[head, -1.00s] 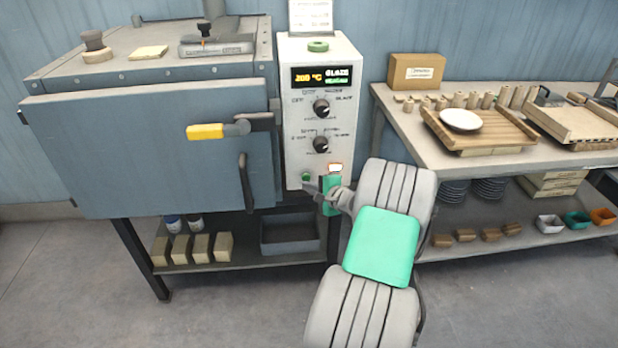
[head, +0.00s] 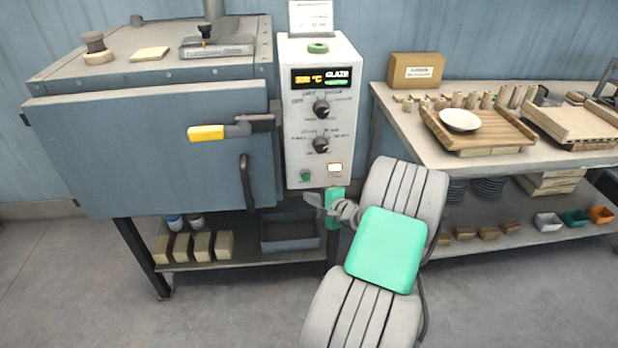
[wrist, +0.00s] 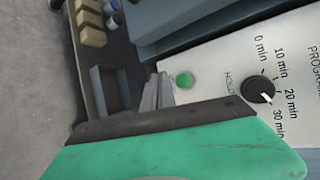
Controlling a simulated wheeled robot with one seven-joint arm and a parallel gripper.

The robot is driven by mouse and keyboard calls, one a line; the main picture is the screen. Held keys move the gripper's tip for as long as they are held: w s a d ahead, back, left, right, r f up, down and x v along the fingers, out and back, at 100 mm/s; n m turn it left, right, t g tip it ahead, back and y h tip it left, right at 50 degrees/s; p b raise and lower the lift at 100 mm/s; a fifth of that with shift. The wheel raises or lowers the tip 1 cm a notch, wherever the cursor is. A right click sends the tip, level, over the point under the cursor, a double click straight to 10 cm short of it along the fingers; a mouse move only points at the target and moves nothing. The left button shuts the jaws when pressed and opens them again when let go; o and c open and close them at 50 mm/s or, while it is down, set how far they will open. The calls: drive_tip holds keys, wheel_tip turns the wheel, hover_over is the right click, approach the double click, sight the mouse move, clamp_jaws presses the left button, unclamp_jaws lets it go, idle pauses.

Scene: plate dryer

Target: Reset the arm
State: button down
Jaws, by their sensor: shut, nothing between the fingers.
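My gripper (head: 312,200) is shut and empty. In the head view it hangs just below the front of the white control box (head: 297,110), apart from it as far as I can tell. In the wrist view the fingertips (wrist: 157,92) show beyond the green part of my wrist, close to the green button (wrist: 185,80). The box has two black knobs, a display reading GLAZE and a lit switch (head: 335,168). The lower knob (wrist: 258,89) has minute marks in the wrist view. The blue-grey dryer door (head: 150,155) is shut, with a yellow-ended handle (head: 206,132).
A table (head: 400,130) on the right bears a white plate (head: 460,120) on a wooden rack, plus small wooden pieces. Its lower shelf holds dark plates and small bowls. A shelf under the dryer holds blocks and a grey bin (head: 290,232). The floor in front is clear.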

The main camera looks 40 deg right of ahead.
idle(0.3)
drive_tip(key=w+a+r+n+g+y+p, duration=0.1)
drive_tip(key=a+r+n+g+p, duration=0.1)
drive_tip(key=a+r+n, duration=0.35)
drive_tip(key=a+r+n+g+y+p, duration=0.1)
drive_tip(key=a+r+n+g+p, duration=0.15)
drive_tip(key=a, duration=0.65)
drive_tip(key=w+a+r+n+g+y+p, duration=0.1)
drive_tip(key=a+r+n+g, duration=0.2)
drive_tip(key=a, duration=0.4)
drive_tip(key=s+a+r+n+g+p, duration=0.1)
drive_tip(key=s+a+r+n, duration=0.2)
drive_tip(key=s, duration=0.3)
drive_tip(key=s+a+r+n+g+h+p, duration=0.1)
drive_tip(key=s+a+r+n+p, duration=0.1)
drive_tip(key=s+a+r+n, duration=0.1)
drive_tip(key=s+a+r+n+g+h+p, duration=0.1)
drive_tip(key=s+a+r+n, duration=0.1)
drive_tip(key=s+a+n, duration=0.2)
drive_tip(key=s+a, duration=0.2)
drive_tip(key=s, duration=0.2)
drive_tip(key=shift+s+a+r+n, duration=0.3)
drive_tip(key=shift+s+a+r, duration=0.05)
drive_tip(key=shift+a+r, duration=0.05)
